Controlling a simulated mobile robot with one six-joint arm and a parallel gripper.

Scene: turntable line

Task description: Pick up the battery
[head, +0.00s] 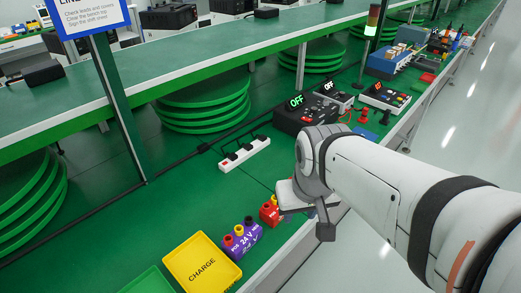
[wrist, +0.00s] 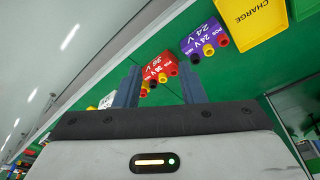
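A yellow CHARGE tray (head: 203,266) lies nearer on the bench, with a green tray (head: 150,283) beside it. A white power strip (head: 244,153) and a black box reading OFF (head: 305,115) stand farther back. The bench edge drops to the floor at right.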

